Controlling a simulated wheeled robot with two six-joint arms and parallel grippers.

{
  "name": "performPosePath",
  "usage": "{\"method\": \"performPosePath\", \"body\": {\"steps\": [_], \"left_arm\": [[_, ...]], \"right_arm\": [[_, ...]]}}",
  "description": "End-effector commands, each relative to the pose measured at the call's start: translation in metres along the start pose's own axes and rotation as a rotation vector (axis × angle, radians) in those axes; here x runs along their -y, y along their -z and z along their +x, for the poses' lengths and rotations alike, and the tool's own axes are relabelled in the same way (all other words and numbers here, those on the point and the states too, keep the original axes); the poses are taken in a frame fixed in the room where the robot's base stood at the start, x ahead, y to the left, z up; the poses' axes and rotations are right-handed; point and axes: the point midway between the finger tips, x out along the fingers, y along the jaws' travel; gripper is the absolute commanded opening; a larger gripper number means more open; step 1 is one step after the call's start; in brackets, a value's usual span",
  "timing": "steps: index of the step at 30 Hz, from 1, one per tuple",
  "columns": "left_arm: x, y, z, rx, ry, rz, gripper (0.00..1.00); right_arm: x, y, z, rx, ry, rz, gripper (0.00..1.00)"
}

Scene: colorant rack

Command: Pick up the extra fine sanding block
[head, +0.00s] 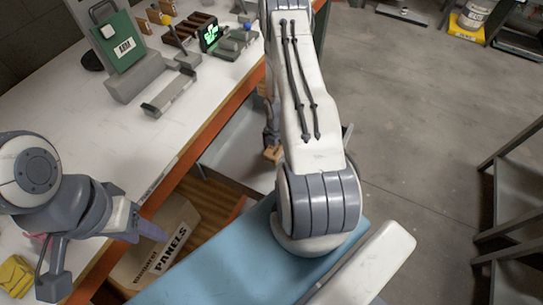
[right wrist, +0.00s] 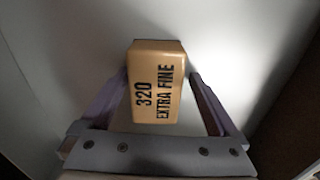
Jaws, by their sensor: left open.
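The extra fine sanding block is an orange-tan block marked "320 EXTRA FINE" (right wrist: 156,85) in the middle of the right wrist view. In the head view the block shows as a small tan piece (head: 272,154) beside my right arm, which hides most of that gripper. My left gripper (head: 97,256) is open and empty at the lower left, near the white table's edge.
The white table (head: 60,150) has an orange edge. A green case (head: 120,50), a grey holder (head: 170,93) and a dark rack stand on it. A yellow item (head: 15,277) lies by my left gripper. A "PANELS" carton (head: 160,245) is below. Open floor is at right.

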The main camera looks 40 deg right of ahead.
Motion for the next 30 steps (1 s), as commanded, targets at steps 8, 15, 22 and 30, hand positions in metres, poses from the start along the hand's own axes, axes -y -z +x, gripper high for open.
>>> {"method": "performPosePath", "body": {"steps": [8,15,22,30], "left_arm": [[0.0,0.0,0.0,0.0,0.0,0.0,0.5],[0.0,0.0,-0.002,0.0,0.0,0.0,0.5],[-0.001,0.001,-0.017,0.0,0.0,0.0,0.5],[-0.003,0.002,-0.042,0.0,0.0,0.0,0.5]], "right_arm": [[0.0,0.0,0.0,0.0,0.0,0.0,0.03],[0.0,0.0,-0.002,0.0,0.0,0.0,0.03],[0.0,0.0,-0.016,0.0,0.0,-0.001,0.03],[0.0,-0.001,-0.041,0.001,0.001,0.0,0.03]]}}
